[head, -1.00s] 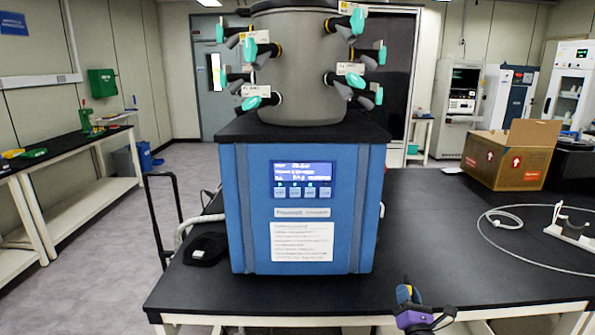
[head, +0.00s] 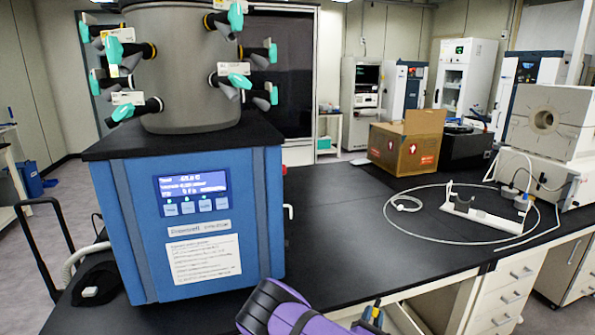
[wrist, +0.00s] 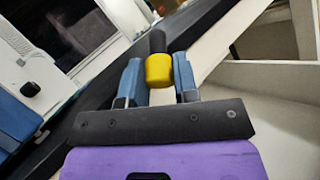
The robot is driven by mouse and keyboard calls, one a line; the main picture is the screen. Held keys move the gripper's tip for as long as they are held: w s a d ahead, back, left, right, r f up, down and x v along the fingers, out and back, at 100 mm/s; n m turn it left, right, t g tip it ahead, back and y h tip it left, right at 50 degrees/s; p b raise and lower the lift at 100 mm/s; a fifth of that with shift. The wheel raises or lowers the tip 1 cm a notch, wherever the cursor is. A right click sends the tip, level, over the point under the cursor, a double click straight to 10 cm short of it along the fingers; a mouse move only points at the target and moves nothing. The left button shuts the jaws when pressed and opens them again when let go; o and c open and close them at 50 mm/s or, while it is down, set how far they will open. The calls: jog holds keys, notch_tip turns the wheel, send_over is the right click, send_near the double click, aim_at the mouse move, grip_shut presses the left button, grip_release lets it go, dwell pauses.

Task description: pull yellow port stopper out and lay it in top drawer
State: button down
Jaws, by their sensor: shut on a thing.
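My gripper (wrist: 159,82) is shut on the yellow stopper (wrist: 159,70), which sits between its two blue fingers with a dark part beyond it. In the head view my gripper (head: 371,316) is low, at the bench's front edge, and the stopper is too small there to make out clearly. The freeze dryer (head: 205,215) stands left on the bench, apart from my gripper. A white drawer unit (head: 497,312) with several handled fronts is under the bench at the right; its top front (head: 522,271) looks shut. In the wrist view a white-walled recess (wrist: 275,76) is right of the stopper; I cannot tell whether it is a drawer.
The black bench top (head: 335,222) is clear in the middle. A cardboard box (head: 404,145) stands at the back. A looped cable and a white stand (head: 485,213) lie at the right, near a tube furnace (head: 548,122). The bench edge runs close to my gripper.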

jog(key=shift+d+f+h, duration=0.3)
jog(key=shift+d+f, duration=0.1)
jog(key=shift+f, duration=2.75)
jog(key=c, duration=0.8)
grip_release()
jog(key=shift+r, duration=0.15)
